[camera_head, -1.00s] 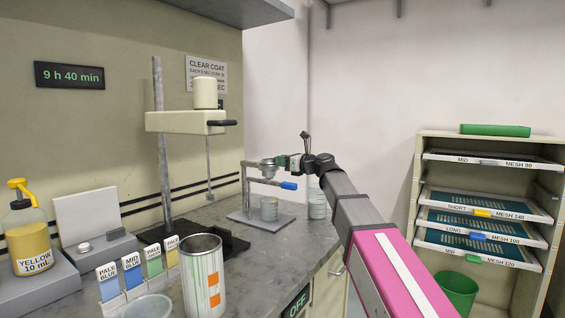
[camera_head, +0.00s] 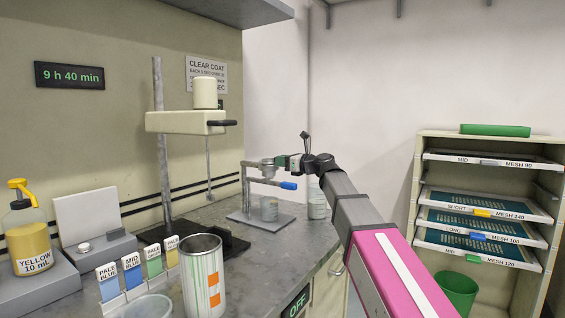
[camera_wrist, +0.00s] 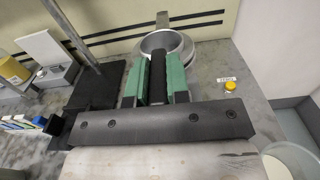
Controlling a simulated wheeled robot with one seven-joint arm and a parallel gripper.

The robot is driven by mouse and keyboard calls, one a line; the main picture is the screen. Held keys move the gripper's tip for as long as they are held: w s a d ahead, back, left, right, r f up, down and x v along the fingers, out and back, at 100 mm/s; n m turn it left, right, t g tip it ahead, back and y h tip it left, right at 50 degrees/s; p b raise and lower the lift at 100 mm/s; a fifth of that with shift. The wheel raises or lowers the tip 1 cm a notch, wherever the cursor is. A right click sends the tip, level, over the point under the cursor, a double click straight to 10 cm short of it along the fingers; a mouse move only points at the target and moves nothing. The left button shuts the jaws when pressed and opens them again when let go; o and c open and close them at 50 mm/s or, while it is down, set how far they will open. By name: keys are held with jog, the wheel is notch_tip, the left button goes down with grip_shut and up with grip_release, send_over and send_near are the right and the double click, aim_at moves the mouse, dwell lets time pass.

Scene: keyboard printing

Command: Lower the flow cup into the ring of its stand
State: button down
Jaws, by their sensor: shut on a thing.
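The flow cup (camera_head: 267,170) is a small metal cup; its round rim (camera_wrist: 180,41) shows at the top of the wrist view. My gripper (camera_head: 287,162) is at the cup's right side. In the wrist view its green fingers (camera_wrist: 157,68) are closed on the cup's dark handle. The stand has a grey base (camera_head: 246,217), an upright post (camera_head: 246,190) and an arm with a blue lever (camera_head: 289,185). The cup is upright at the height of the stand's ring. The ring is largely hidden, and I cannot tell whether the cup rests in it.
A clear beaker (camera_head: 269,209) stands on the base below the cup, and another clear container (camera_head: 317,204) stands to the right. A mixer with a tall post (camera_head: 159,130) is to the left. A paint can (camera_head: 204,280) and colour cards are nearer. A yellow button (camera_wrist: 231,86) lies right of the cup.

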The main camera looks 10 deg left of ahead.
jog(key=shift+r, duration=2.3)
jog(key=shift+f, duration=0.3)
dwell(0.5)
jog(key=shift+f, duration=2)
jog(key=shift+f, duration=0.15)
dwell(2.8)
